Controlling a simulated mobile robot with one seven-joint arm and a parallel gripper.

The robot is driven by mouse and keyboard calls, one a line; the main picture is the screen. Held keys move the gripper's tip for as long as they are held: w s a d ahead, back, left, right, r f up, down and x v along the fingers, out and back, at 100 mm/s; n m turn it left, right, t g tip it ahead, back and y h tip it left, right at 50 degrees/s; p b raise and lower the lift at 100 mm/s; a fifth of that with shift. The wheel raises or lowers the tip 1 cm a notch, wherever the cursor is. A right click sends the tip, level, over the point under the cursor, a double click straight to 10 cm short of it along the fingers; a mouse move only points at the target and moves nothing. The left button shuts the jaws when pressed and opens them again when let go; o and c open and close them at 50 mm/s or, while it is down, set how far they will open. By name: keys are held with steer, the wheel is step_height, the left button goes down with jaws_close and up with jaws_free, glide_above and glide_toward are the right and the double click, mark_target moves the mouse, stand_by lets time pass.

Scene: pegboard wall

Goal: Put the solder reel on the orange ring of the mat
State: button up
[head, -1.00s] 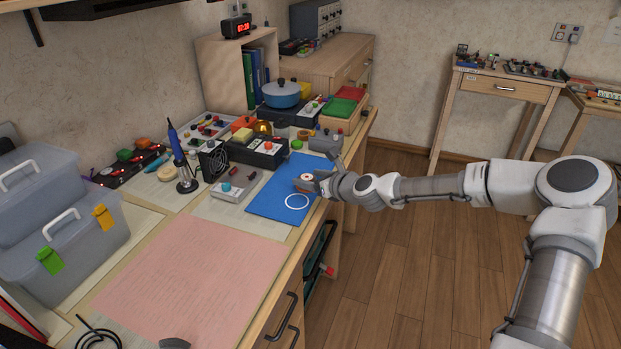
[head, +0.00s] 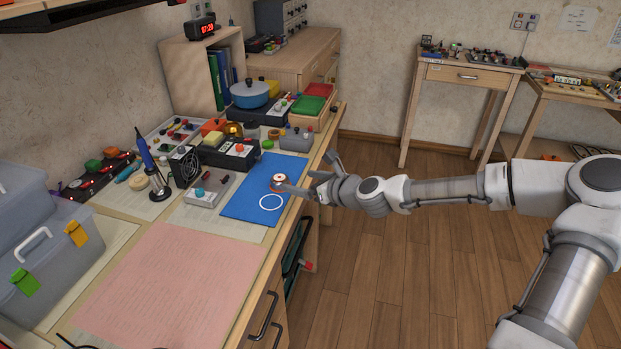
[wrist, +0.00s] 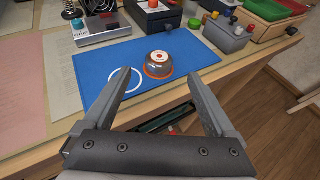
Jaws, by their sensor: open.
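The solder reel (head: 279,179) stands on the blue mat (head: 243,207), behind the white ring (head: 270,202). In the wrist view the reel (wrist: 158,64) is silver with a white and red top. An orange band, apparently the orange ring (wrist: 158,76), shows around its base; the reel hides most of it. The white ring (wrist: 124,82) lies bare on the mat, to the left. My gripper (head: 310,180) is open and empty, off the mat's right edge. In the wrist view my gripper's fingers (wrist: 158,85) are spread apart on the near side of the reel, not touching it.
A grey box with a blue-green knob (head: 210,188) stands left of the mat. The pink sheet (head: 165,285) is clear. Open floor lies right of the bench.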

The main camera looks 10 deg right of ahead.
steer(key=shift+v, duration=1.5)
